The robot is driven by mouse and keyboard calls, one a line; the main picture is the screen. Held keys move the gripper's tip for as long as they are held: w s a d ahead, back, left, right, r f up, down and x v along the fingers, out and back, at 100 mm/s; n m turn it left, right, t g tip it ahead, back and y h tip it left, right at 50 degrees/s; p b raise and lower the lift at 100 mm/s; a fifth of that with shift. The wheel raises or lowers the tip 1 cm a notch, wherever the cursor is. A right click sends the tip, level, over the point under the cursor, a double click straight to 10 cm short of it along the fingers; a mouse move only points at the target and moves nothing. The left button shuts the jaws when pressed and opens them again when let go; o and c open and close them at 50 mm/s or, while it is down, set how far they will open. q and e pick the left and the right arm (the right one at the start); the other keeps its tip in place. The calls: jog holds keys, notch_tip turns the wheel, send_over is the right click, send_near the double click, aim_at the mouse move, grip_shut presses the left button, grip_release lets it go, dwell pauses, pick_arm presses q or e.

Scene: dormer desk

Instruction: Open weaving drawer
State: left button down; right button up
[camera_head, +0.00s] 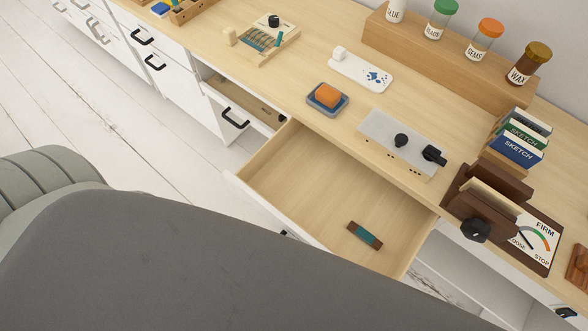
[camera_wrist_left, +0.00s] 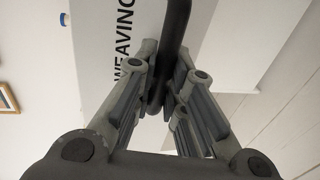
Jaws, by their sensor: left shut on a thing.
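In the left wrist view my left gripper (camera_wrist_left: 160,82) is shut on a black bar handle (camera_wrist_left: 175,35). The handle is on a white drawer front (camera_wrist_left: 93,50) with the word WEAVING printed beside the handle. In the head view a wide wooden drawer (camera_head: 290,165) stands far out from under the desk. A small brown and teal piece (camera_head: 364,235) lies inside it. My grey arm covers the lower part of that view and hides most of this drawer's front and my left gripper. My right gripper is not in view.
Another drawer (camera_head: 245,97) with a black handle stands partly open to the left. On the desk are a small loom (camera_head: 262,40), a blue tray (camera_head: 327,98) with an orange block, a grey control box (camera_head: 400,145), sketch books (camera_head: 518,145) and a jar rack (camera_head: 445,55).

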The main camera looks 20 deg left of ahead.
pick_arm(q)
jog(key=shift+s+a, duration=0.1)
jog(key=shift+s, duration=0.25)
jog(key=c, duration=1.5)
grip_release()
jog(key=shift+o, duration=0.2)
jog(key=v, duration=1.2)
jog(key=shift+f, duration=0.1)
